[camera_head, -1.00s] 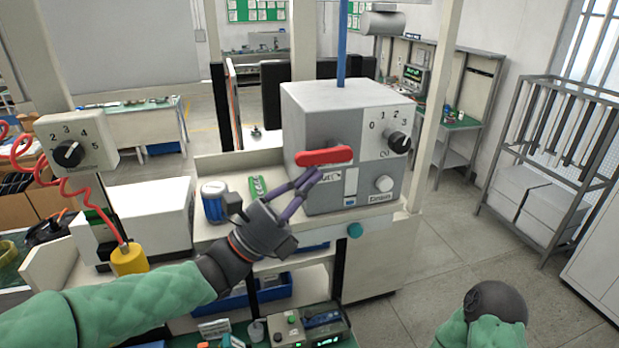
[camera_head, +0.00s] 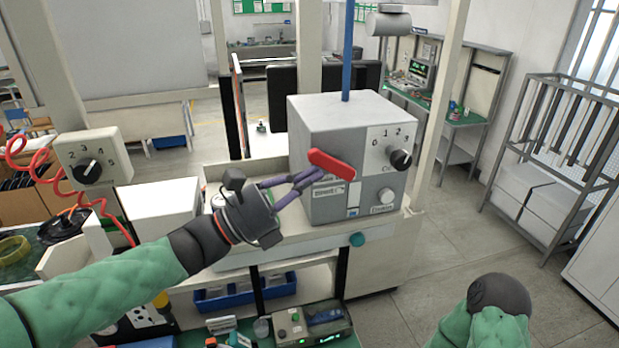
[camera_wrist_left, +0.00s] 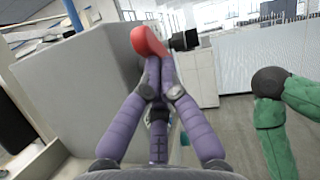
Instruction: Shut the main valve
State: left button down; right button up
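The red valve handle (camera_head: 331,164) is on the front of a grey box (camera_head: 330,130). It slants, with its right end lower than its left. My left gripper (camera_head: 318,174) reaches in from the left, its purple fingertips at the handle's underside. In the left wrist view the fingertips (camera_wrist_left: 159,60) come together just below the red handle (camera_wrist_left: 149,42), with nothing seen between them. They look in contact with the handle, but the exact touch is hard to see. My right gripper is not in view; only part of that arm shows at lower right.
Another dial box (camera_head: 88,160) with a red coiled cable stands at left.

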aim_at(316, 158)
pick_arm(q)
jog(key=shift+s+r, duration=0.15)
jog(key=shift+r, duration=0.5)
jog(key=shift+d+r, duration=0.15)
jog(key=shift+r, duration=0.1)
jog(key=shift+w+d+r, duration=0.15)
jog(key=shift+d+r, duration=0.15)
jog(key=shift+r, duration=0.25)
jog(key=shift+w+d+r, duration=0.15)
jog(key=shift+d+r, duration=0.1)
jog(key=shift+r, duration=0.25)
jog(key=shift+w+d+r+b, duration=0.2)
jog(key=shift+d+r+b, duration=0.2)
jog(key=shift+d+r, duration=0.3)
jog(key=shift+w, duration=0.1)
